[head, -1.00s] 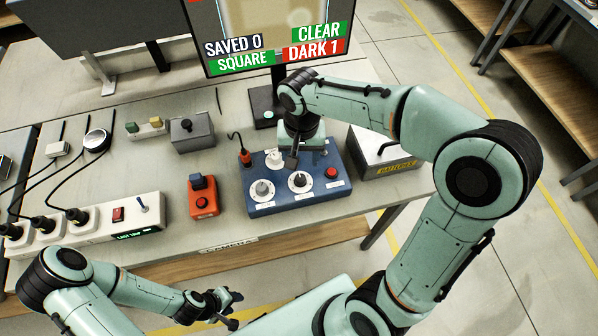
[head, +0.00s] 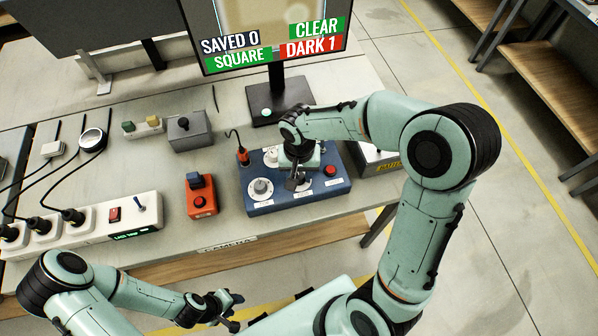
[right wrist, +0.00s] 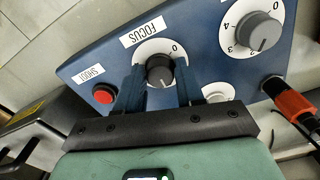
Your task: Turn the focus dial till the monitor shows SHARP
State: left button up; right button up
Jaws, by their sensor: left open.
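The focus dial (right wrist: 159,70) is a dark grey knob on a white disc, under a FOCUS label on the blue control box (head: 300,202). My right gripper (right wrist: 159,76) is at the dial, one finger on each side of it, and looks open with a small gap. In the head view my right gripper (head: 292,182) hides part of the dial. The monitor (head: 270,35) reads SAVED 0, CLEAR, SQUARE and DARK 1; its top is cut off. My left gripper (head: 228,305) is open and empty in front of the table.
Another numbered dial (right wrist: 257,32) and a red shoot button (right wrist: 103,94) are on the same box. A red plug (head: 242,156) stands at its back left. A red-orange switch box (head: 201,196) and a power strip (head: 110,220) stand to the left.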

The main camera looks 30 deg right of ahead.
jog(key=c, duration=0.5)
pick_arm(q)
jog(key=shift+s+f, duration=0.1)
pick_arm(e)
jog(key=shift+n, duration=0.4)
jog(key=shift+n+b, duration=0.3)
jog(key=shift+n, duration=0.7)
jog(key=n, duration=0.2)
jog(key=shift+n, duration=0.3)
jog(key=n, duration=0.3)
pick_arm(q)
jog(key=shift+s+f, duration=0.4)
jog(key=shift+f, duration=0.1)
pick_arm(e)
jog(key=shift+r+n, duration=0.1)
jog(key=shift+n, duration=1.6)
